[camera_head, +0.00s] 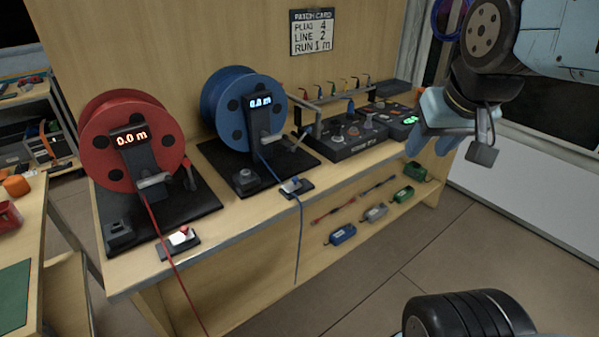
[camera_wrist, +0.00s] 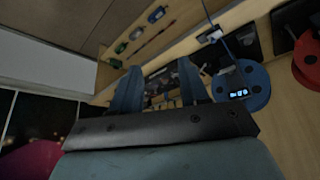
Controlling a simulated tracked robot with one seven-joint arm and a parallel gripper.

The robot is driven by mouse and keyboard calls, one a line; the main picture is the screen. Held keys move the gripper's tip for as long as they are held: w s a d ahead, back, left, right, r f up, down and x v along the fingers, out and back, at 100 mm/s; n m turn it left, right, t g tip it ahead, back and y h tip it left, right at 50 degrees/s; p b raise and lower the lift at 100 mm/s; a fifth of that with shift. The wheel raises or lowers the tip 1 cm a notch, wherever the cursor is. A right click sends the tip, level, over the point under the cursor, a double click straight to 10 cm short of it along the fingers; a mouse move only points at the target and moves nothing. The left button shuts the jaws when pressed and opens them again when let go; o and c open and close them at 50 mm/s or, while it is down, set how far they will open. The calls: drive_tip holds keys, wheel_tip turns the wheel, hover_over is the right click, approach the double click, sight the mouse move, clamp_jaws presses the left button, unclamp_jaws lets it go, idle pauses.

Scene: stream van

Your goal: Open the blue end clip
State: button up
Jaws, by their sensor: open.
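The blue line runs from the blue reel (camera_head: 243,108) to the clip and hangs down the bench front. Whether the clip's lever is up or down is too small to tell. In the wrist view the clip (camera_wrist: 210,35) is at the upper right. My gripper (camera_head: 425,138) is open and empty, well to the right of the clip and apart from it. Its two blue fingers (camera_wrist: 158,82) are spread in the wrist view.
A red reel (camera_head: 131,140) and a red-topped clip (camera_head: 180,239) stand at the left. A patch panel (camera_head: 350,135) stands right of the blue reel. A lower shelf (camera_head: 350,220) holds several small boxes and cables. The floor (camera_head: 420,240) before the bench is clear.

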sight(295, 178)
drive_tip(key=w+a+f+m+g+y, duration=0.85)
drive_tip(key=w+a+f+y, duration=0.35)
drive_tip(key=a+f+y, duration=0.15)
drive_tip(key=w+d+f+m+t+y, duration=0.1)
drive_tip(key=w+d+f+m+t, duration=0.1)
drive_tip(key=w+f+m+t, duration=0.55)
drive_tip(key=w+d+f+m+t+y, duration=0.1)
drive_tip(key=w+d+f+m+t, duration=0.1)
drive_tip(key=w+f+m+t, duration=0.6)
drive_tip(key=w+a+f+g, duration=0.1)
drive_tip(key=w+a, duration=0.1)
drive_tip(key=a, duration=0.1)
drive_tip(key=w+a+f, duration=0.1)
drive_tip(key=w+a, duration=0.1)
drive_tip(key=a, duration=0.2)
drive_tip(key=w+a+f+g, duration=0.1)
drive_tip(key=w+a, duration=0.2)
drive_tip(key=a, duration=0.1)
drive_tip(key=shift+a+f+m+g+h, duration=0.1)
drive_tip(key=shift+f+m+g+h, duration=0.05)
drive_tip(key=shift+m+g+h, duration=0.2)
drive_tip(key=shift+c, duration=0.2)
clamp_jaws()
